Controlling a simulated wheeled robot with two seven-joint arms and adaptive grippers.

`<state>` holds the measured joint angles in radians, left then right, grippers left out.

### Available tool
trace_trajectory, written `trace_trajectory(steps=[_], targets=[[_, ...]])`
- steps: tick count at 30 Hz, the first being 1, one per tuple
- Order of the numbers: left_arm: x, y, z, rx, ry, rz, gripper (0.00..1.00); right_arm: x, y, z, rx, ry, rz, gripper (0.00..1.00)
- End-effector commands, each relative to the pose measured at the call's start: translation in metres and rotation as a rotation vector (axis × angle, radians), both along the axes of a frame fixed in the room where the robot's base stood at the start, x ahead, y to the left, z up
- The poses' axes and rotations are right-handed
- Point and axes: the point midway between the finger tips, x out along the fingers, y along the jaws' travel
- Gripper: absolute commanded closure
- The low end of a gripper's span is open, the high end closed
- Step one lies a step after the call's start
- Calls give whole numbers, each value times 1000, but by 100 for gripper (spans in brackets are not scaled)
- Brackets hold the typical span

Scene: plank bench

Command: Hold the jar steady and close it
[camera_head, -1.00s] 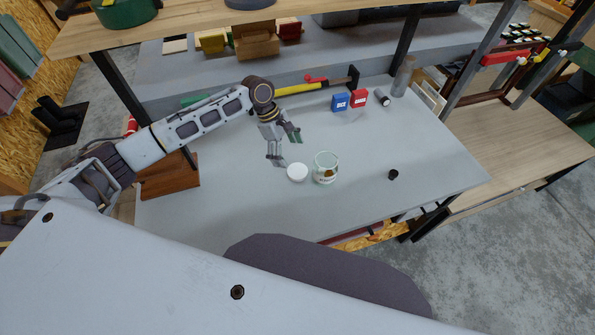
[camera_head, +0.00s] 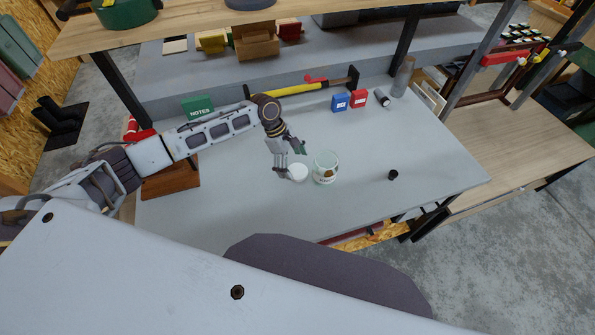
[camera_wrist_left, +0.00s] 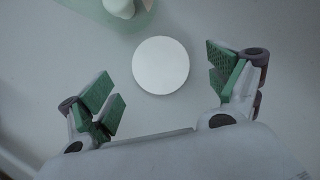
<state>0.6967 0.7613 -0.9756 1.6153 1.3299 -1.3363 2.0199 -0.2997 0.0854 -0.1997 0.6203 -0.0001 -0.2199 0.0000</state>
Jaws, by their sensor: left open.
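The glass jar (camera_head: 326,168) stands upright and open on the grey bench, with something brown and white inside. In the left wrist view part of the jar (camera_wrist_left: 125,12) shows at the top edge. The round white lid (camera_head: 299,173) lies flat on the bench just left of the jar, apart from it. My left gripper (camera_head: 290,162) is open and empty just above the lid. In the left wrist view the lid (camera_wrist_left: 161,65) lies between and slightly beyond the open green-padded fingers. My right gripper is not in view.
A small black cup (camera_head: 393,174) stands right of the jar. Blue (camera_head: 339,102) and red (camera_head: 358,98) boxes, a dark cylinder (camera_head: 382,97) and a yellow-handled tool (camera_head: 300,89) lie at the back. A green notes box (camera_head: 197,106) is behind my left arm. The bench front is clear.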

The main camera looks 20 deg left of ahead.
Motion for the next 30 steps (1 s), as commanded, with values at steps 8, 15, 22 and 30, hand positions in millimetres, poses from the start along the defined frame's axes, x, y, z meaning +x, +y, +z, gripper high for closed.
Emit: trace_trajectory(steps=[8, 15, 22, 30], targets=[[-2, -9, -21, 0, 0, -1, 10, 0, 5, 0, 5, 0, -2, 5], [-2, -9, -22, 0, 0, -1, 10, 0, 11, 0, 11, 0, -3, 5], [-2, -9, -22, 0, 0, -1, 10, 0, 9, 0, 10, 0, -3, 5], [-2, -9, -22, 0, 0, -1, 43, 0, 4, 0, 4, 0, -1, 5]])
